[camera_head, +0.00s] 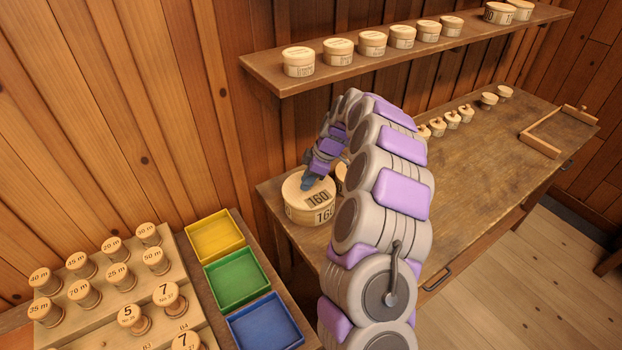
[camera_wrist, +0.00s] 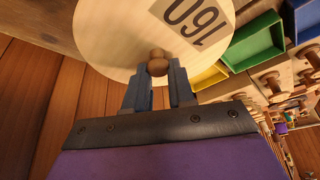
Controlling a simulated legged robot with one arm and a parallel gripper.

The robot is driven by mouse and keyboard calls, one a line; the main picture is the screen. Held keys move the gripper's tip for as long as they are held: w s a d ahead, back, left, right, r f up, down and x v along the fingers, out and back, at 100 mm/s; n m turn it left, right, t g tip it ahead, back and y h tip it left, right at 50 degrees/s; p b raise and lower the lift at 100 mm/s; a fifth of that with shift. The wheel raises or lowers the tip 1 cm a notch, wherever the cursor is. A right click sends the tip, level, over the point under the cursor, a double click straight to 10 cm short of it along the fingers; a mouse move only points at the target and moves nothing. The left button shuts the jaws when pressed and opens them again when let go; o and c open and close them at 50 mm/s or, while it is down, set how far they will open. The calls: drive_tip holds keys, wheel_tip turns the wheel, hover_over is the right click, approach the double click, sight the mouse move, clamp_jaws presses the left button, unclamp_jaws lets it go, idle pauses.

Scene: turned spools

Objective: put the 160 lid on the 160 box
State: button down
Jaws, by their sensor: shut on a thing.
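The 160 lid (camera_head: 294,189) is a round pale wooden disc with a black 160 label on top. In the head view it lies over the 160 box (camera_head: 299,215), a round pale box with 160 on its side, on the bench's left end. Whether it is fully seated I cannot tell. My gripper (camera_head: 309,184) reaches down onto the lid. The box is hidden there.
Another round box (camera_head: 342,176) is partly hidden behind my arm, close right of the 160 box. Yellow (camera_head: 214,237), green (camera_head: 238,277) and blue (camera_head: 265,322) trays stand at lower left beside racked spools. A shelf (camera_head: 270,76) with round boxes hangs above the bench (camera_head: 480,160).

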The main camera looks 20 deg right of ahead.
drive_tip(key=shift+a, duration=0.2)
drive_tip(key=shift+s+d+f+b, duration=0.15)
drive_tip(key=shift+d+b, duration=0.2)
drive_tip(key=shift+d, duration=0.6)
drive_tip(key=shift+a, duration=0.45)
drive_tip(key=c, duration=1.3)
unclamp_jaws()
drive_tip(key=shift+d, duration=0.1)
drive_tip(key=o, duration=0.4)
drive_tip(key=shift+d, duration=0.25)
drive_tip(key=shift+o, duration=0.9)
drive_tip(key=shift+a, duration=0.15)
drive_tip(key=shift+o, duration=1.2)
drive_tip(key=shift+r, duration=0.85)
